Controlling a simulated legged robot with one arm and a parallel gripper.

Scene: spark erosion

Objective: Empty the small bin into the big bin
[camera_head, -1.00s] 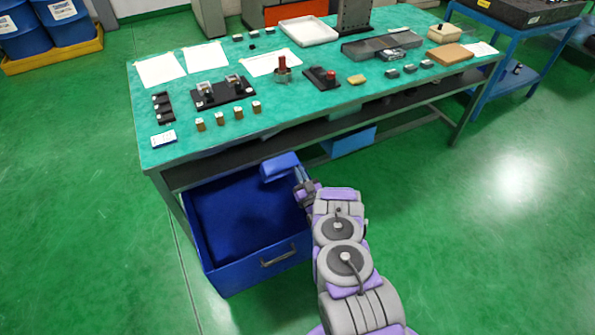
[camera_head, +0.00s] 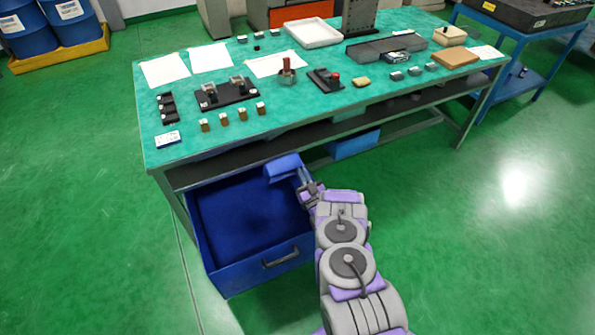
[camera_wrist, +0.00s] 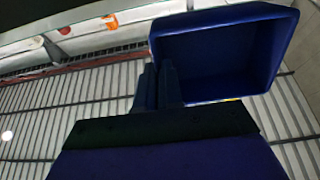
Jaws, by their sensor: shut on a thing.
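The small bin (camera_head: 284,166) is blue and hangs in the air over the back right part of the big bin (camera_head: 262,275), near the table's front edge. My gripper (camera_head: 303,177) is shut on the small bin at its right side. In the wrist view, the small bin (camera_wrist: 215,62) has its open side turned toward the camera, with the ceiling behind it, so it looks tipped over. No contents show inside it. My gripper fingers (camera_wrist: 158,86) are at its lower left rim. The big bin is a larger, open blue box on the floor with a front handle; its dark inside shows no clear contents.
A green-topped workbench (camera_head: 300,110) with papers, small blocks and a white tray (camera_head: 313,33) stands just behind the bins. A blue cart (camera_head: 515,85) stands at the right. The floor at the right is clear.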

